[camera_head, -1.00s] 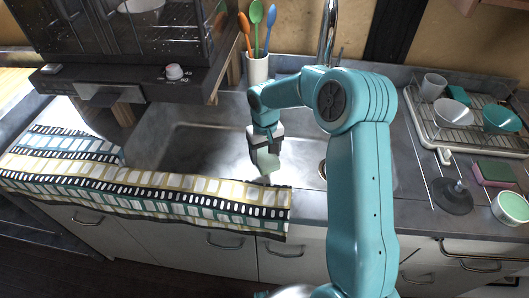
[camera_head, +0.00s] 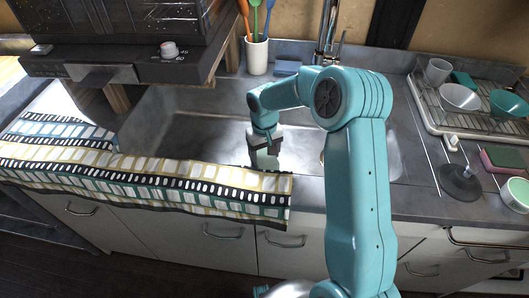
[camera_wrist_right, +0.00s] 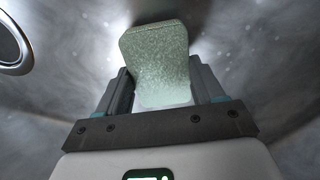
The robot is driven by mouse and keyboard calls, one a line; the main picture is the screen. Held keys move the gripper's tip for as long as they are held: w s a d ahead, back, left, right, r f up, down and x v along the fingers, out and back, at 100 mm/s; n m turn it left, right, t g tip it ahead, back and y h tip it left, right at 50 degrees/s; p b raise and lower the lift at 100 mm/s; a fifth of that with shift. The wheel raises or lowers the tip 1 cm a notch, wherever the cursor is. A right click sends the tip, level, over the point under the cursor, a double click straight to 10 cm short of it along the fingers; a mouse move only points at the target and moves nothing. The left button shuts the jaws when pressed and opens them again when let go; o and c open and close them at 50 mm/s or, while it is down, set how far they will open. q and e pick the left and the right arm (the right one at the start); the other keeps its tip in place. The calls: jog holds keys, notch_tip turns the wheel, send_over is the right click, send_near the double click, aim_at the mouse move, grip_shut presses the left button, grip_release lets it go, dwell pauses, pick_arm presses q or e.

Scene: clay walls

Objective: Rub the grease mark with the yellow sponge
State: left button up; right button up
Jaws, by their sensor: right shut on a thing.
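My right gripper (camera_head: 265,143) reaches down into the grey sink basin (camera_head: 185,135). It is shut on a pale green sponge (camera_head: 267,161), which hangs below the jaws. In the right wrist view the sponge (camera_wrist_right: 157,55) sits between the two dark fingers, narrowed in the middle, its speckled end sticking out past them. The basin surface lies beyond it; I cannot tell whether the sponge touches it. The sponge looks pale green rather than yellow. I cannot make out a distinct grease mark; the basin shows only cloudy, light patches. My left gripper is not in view.
A patterned cloth (camera_head: 150,185) covers the counter's front edge at left. A utensil cup (camera_head: 257,55) and tap (camera_head: 327,30) stand behind the basin. A dish rack (camera_head: 470,110), pink-and-green sponge (camera_head: 503,158), dark plunger-like thing (camera_head: 460,183) and green bowl (camera_head: 516,193) are at right.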

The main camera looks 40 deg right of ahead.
jog(key=shift+f+b, duration=0.8)
jog(key=shift+f, duration=0.25)
dwell(0.4)
